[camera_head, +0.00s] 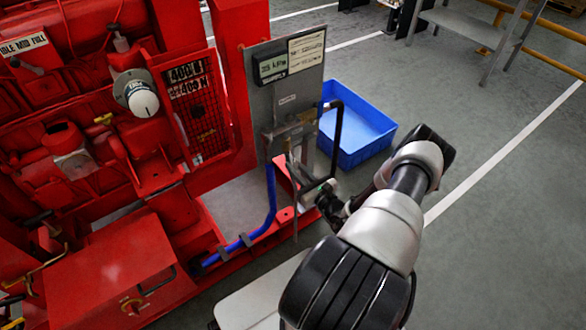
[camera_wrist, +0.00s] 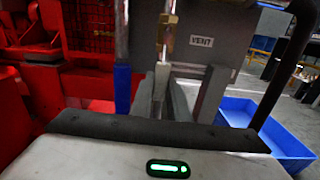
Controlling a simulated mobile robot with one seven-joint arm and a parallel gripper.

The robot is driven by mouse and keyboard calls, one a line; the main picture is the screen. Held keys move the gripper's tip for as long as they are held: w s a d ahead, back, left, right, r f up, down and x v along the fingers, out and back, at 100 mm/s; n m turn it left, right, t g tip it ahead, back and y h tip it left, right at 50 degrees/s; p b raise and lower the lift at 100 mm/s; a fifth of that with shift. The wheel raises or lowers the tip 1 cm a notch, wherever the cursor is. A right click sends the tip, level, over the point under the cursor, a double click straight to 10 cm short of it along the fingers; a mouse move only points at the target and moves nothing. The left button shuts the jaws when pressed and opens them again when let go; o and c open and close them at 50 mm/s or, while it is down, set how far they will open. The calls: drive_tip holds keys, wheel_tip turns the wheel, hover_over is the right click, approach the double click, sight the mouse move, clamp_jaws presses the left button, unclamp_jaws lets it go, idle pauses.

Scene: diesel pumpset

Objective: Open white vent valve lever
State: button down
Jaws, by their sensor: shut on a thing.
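The white vent valve lever (camera_wrist: 160,82) hangs below a brass valve fitting (camera_wrist: 167,27) in the wrist view, left of a label reading VENT (camera_wrist: 202,41). My gripper (camera_wrist: 162,98) is shut on the lever, with its fingers on either side of it. The lever points down, roughly upright in this view. In the head view my gripper (camera_head: 306,178) is at the lower part of the grey panel (camera_head: 285,103). The lever is too small there to make out clearly.
A blue hose (camera_head: 270,205) runs left of my gripper, and a black bent pipe (camera_head: 338,125) rises to its right. The red pumpset (camera_head: 110,275) fills the left side. A blue crate (camera_head: 378,129) stands on the floor behind.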

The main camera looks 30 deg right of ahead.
drive_tip(key=shift+d+n, duration=0.2)
drive_tip(key=shift+n, duration=0.1)
drive_tip(key=c, duration=1.7)
unclamp_jaws()
drive_tip(key=s, duration=0.5)
drive_tip(key=s+p, duration=0.1)
drive_tip(key=s, duration=0.5)
drive_tip(key=s+p, duration=0.1)
drive_tip(key=s, duration=0.5)
drive_tip(key=shift+s+d, duration=0.25)
